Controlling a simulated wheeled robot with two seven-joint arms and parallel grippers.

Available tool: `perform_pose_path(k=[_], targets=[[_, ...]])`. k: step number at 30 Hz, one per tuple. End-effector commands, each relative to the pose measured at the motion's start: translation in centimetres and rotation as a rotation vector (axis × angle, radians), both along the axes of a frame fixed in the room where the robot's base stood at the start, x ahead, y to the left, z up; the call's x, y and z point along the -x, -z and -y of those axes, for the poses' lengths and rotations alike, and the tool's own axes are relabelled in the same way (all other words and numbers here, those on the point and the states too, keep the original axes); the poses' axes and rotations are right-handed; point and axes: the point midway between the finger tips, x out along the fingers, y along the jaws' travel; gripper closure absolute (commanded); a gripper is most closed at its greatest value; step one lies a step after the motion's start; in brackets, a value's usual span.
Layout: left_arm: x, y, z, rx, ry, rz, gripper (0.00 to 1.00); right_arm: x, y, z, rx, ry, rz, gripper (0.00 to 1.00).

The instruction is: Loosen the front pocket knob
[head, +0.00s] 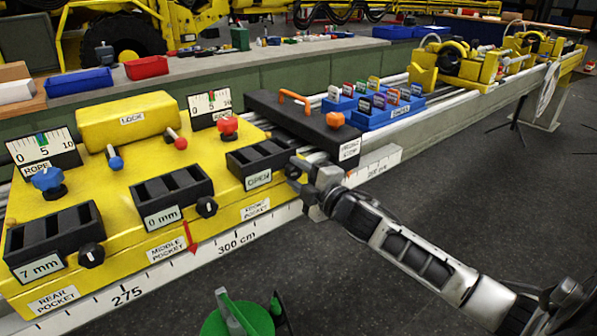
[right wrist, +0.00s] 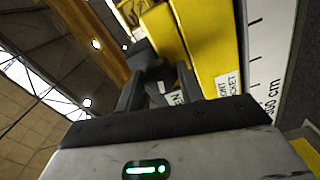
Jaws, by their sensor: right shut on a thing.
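The front pocket (head: 262,160) is a black slotted box with an "OPEN" label, at the right end of the yellow carriage (head: 120,205). Its dark knob (right wrist: 156,76) shows in the right wrist view between my fingers and is mostly hidden in the head view. My right gripper (head: 296,169) is shut on this knob, reaching in from the right; its two dark fingers also show in the right wrist view (right wrist: 160,88). My left gripper is in neither view.
The middle pocket knob (head: 206,206) and rear pocket knob (head: 91,255) stand along the same front face. A black stop block (head: 300,120) with an orange handle is just behind my gripper. A green round object (head: 238,318) is at the bottom. Dark floor lies open at right.

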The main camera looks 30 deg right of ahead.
Motion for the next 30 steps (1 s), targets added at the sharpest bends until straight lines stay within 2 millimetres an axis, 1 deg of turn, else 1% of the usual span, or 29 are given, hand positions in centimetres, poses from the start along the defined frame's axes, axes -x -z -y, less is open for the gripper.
perform_pose_path(k=[11,30], targets=[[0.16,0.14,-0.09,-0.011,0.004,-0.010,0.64,-0.01,-0.03,-0.05,0.356,-0.002,0.028,0.85],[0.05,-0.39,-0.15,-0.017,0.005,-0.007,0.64,-0.01,-0.03,-0.01,0.962,0.000,0.076,0.85]])
